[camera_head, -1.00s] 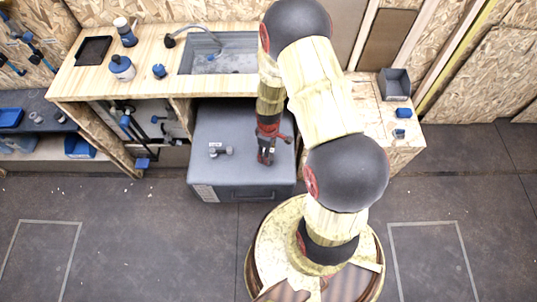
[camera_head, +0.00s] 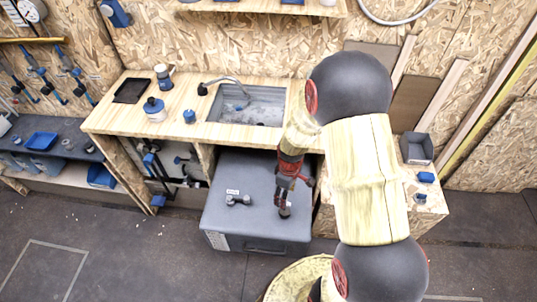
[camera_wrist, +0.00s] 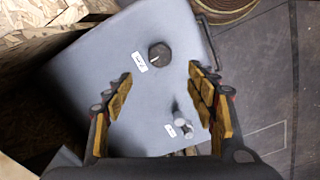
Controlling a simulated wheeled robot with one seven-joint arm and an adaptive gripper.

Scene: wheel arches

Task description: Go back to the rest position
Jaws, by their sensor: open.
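My gripper (camera_head: 281,197) hangs over the right part of a grey box (camera_head: 228,222) in the head view. In the wrist view my gripper (camera_wrist: 160,74) has its two fingers spread apart, with nothing between them. A dark round knob-like piece (camera_wrist: 159,54) sits on the grey box top (camera_wrist: 95,80) beyond the fingertips, beside a white label. A grey metal piece (camera_wrist: 182,124) with a second label lies near the right finger; it also shows in the head view (camera_head: 238,200), left of my gripper. My arm hides part of the bench and box.
An open grey bin (camera_head: 417,149) stands at the right. A dark shelf (camera_head: 58,148) is at the left. Floor is clear at front left.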

